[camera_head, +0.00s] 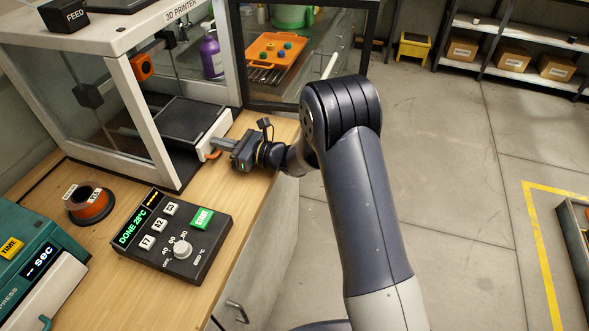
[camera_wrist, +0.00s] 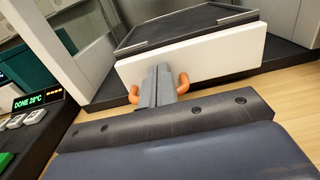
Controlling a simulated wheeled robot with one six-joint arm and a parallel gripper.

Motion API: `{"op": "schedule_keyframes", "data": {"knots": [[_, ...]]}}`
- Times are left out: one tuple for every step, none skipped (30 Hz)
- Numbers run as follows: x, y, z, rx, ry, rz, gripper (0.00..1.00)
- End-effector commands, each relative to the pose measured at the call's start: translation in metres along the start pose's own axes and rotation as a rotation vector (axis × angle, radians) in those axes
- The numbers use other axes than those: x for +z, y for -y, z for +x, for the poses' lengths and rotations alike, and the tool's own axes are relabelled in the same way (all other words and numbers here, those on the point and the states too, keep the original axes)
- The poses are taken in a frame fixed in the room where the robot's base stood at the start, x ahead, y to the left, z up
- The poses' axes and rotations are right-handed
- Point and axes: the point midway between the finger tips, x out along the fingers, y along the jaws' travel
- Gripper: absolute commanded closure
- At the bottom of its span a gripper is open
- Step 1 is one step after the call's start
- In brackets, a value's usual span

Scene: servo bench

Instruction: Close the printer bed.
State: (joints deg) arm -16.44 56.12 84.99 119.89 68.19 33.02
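The 3D printer (camera_head: 130,45) stands on the bench at upper left. Its dark printer bed (camera_head: 190,118) sticks partly out of the open front, with a white front panel that also shows in the wrist view (camera_wrist: 215,50). An orange handle (camera_wrist: 183,84) is on that panel; its two ends show either side of my fingers, and its middle is hidden. My gripper (camera_wrist: 158,70) has its two grey fingers together, tips at the panel between the handle ends. In the head view my gripper (camera_head: 217,144) reaches the panel from the right. Whether the tips touch it is unclear.
A dark-framed glass door (camera_head: 308,104) stands open beside the printer. A control box (camera_head: 172,240) reading "DONE 28°C", a filament spool (camera_head: 90,205) and a teal press (camera_head: 35,265) are on the bench.

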Motion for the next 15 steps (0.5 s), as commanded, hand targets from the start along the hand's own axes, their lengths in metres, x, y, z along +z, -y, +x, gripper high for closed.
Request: {"op": "schedule_keyframes", "data": {"knots": [[-0.005, -0.002, 0.015, 0.005, 0.002, -0.004, 1.00], [-0.005, -0.001, 0.022, 0.004, 0.001, -0.004, 1.00], [-0.004, -0.001, 0.031, 0.004, 0.002, -0.004, 1.00], [-0.004, -0.001, 0.037, 0.003, 0.001, -0.004, 1.00], [-0.004, -0.001, 0.043, 0.003, 0.002, -0.003, 1.00], [-0.003, -0.001, 0.050, 0.002, 0.001, -0.003, 1.00], [-0.003, -0.001, 0.054, 0.002, 0.001, -0.003, 1.00], [-0.002, 0.000, 0.058, 0.001, 0.002, -0.003, 1.00], [-0.002, 0.000, 0.063, 0.001, 0.000, -0.001, 1.00], [-0.002, 0.000, 0.067, 0.001, 0.000, -0.002, 1.00], [-0.002, 0.000, 0.069, 0.001, 0.001, -0.002, 1.00], [-0.002, 0.000, 0.072, 0.001, 0.000, -0.002, 1.00], [-0.001, 0.000, 0.073, 0.000, 0.000, -0.001, 1.00], [-0.001, 0.000, 0.075, 0.000, -0.001, -0.001, 1.00], [-0.001, 0.001, 0.076, -0.001, -0.001, 0.000, 1.00]]}}
